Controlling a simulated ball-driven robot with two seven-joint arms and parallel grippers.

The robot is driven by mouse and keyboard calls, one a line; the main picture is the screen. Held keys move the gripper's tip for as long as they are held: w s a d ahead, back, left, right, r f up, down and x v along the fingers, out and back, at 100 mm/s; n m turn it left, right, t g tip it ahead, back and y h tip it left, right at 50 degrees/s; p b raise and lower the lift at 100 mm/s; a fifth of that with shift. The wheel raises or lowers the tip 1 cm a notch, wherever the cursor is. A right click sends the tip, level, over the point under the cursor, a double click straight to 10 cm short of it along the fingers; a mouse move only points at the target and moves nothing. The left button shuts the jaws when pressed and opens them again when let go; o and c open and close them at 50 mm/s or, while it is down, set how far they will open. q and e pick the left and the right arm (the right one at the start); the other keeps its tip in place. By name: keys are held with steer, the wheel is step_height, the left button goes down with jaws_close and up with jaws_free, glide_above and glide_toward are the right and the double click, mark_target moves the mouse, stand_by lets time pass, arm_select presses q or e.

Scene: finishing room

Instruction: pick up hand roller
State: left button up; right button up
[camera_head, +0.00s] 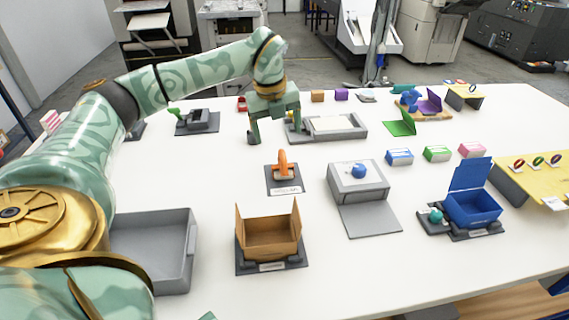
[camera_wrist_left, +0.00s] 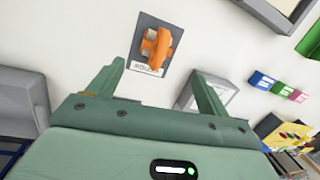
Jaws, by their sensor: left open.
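An orange tool (camera_head: 284,168), seemingly the hand roller, sits on a dark grey mat (camera_head: 272,187) near the middle of the white table. The mat's label is too small to read surely. The tool also shows in the left wrist view (camera_wrist_left: 157,46), beyond the fingertips and roughly between their lines. My left gripper (camera_head: 273,134) is open and empty. In the head view it appears behind the orange tool, pointing down, with clear space between them. Its two fingers also show in the left wrist view (camera_wrist_left: 159,72). My right gripper is not in view.
An open cardboard box (camera_head: 269,242) and a grey tray (camera_head: 187,252) stand in front. A grey case with a blue knob (camera_head: 356,183) is to the right. A shallow grey tray (camera_head: 350,134) lies beside the left gripper. White table around the orange tool's mat is clear.

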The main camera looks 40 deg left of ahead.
mark_target(281, 155)
arm_select(q)
steer(key=f, duration=0.3)
steer(key=w+f+b, duration=0.1)
steer(key=f, duration=0.2)
steer(key=shift+w, duration=0.1)
steer(key=f+b, duration=0.1)
steer(key=f, duration=0.2)
steer(key=f+b, duration=0.1)
steer(key=f, duration=0.1)
steer(key=shift+w+f+b, duration=0.25)
steer(key=shift+f+b, duration=0.05)
steer(key=shift+b, duration=0.05)
steer(key=shift+r, duration=0.15)
steer(key=shift+c, duration=0.7)
steer(key=c, duration=1)
